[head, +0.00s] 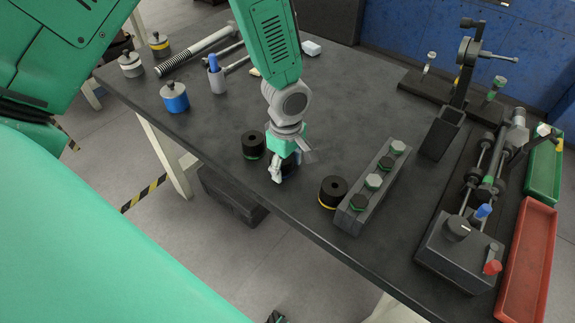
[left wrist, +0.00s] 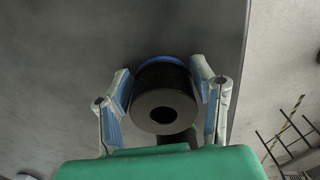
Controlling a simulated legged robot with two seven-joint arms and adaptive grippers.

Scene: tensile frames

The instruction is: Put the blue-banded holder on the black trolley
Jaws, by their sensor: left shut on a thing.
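My left gripper (head: 289,165) is over the dark table and shut on the blue-banded holder (head: 290,171), which it mostly hides in the head view. In the left wrist view, the holder (left wrist: 162,97) is a black cylinder with a round centre hole and a blue band at its far end. The fingers of my left gripper (left wrist: 161,76) press on both its sides. I cannot tell whether the holder touches the tabletop. I cannot make out the black trolley with certainty. My right gripper is not in view.
A green-banded holder (head: 253,144) stands close left of the gripper, and a yellow-banded one (head: 333,191) to its right. Beyond is a grey block with several knobs (head: 368,192). A low dark box (head: 235,198) sits below the table's front edge (head: 215,160).

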